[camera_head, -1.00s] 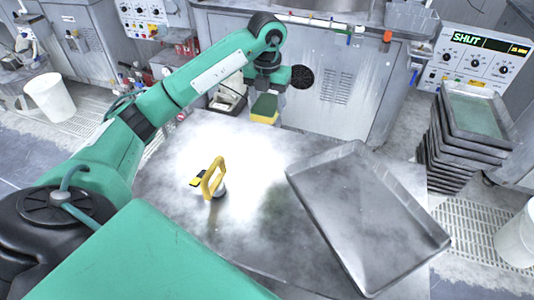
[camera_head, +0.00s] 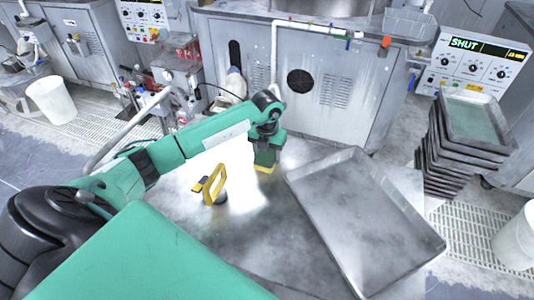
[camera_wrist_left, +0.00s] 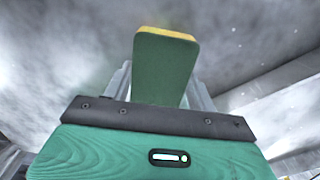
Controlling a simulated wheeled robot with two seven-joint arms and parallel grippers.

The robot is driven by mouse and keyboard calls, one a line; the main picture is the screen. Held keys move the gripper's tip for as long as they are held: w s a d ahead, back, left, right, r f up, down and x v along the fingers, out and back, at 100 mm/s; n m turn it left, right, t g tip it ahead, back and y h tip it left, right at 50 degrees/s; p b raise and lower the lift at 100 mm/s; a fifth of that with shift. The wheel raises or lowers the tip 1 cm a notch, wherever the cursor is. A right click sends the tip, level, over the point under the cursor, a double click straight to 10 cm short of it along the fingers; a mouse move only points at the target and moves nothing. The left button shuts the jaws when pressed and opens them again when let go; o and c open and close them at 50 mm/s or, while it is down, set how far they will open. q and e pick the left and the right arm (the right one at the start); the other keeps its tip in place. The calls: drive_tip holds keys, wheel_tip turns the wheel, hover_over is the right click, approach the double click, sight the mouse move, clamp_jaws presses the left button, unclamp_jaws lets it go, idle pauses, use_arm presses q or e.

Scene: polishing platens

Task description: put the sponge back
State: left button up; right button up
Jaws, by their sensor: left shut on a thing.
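The sponge (camera_head: 265,160) is a green block with a yellow layer, and my left gripper (camera_head: 266,150) is shut on it. In the head view the sponge hangs below the gripper, low over the grey table, left of the tray's upper corner. I cannot tell whether it touches the table. In the left wrist view the sponge (camera_wrist_left: 165,70) stands out between the fingers, its green face toward the camera and a yellow edge at the far end. My right gripper is not in view.
A yellow-handled tool (camera_head: 213,187) stands on the table (camera_head: 240,245) left of the sponge. A large empty metal tray (camera_head: 365,225) lies to the right. Stacked trays (camera_head: 465,140) stand at the right, and a grey cabinet (camera_head: 330,85) stands behind.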

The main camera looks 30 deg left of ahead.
use_arm(q)
drive_tip(key=shift+f, duration=0.35)
drive_tip(key=shift+f, duration=0.2)
drive_tip(key=o, duration=0.9)
drive_tip(key=shift+r, duration=0.1)
drive_tip(key=shift+r, duration=0.1)
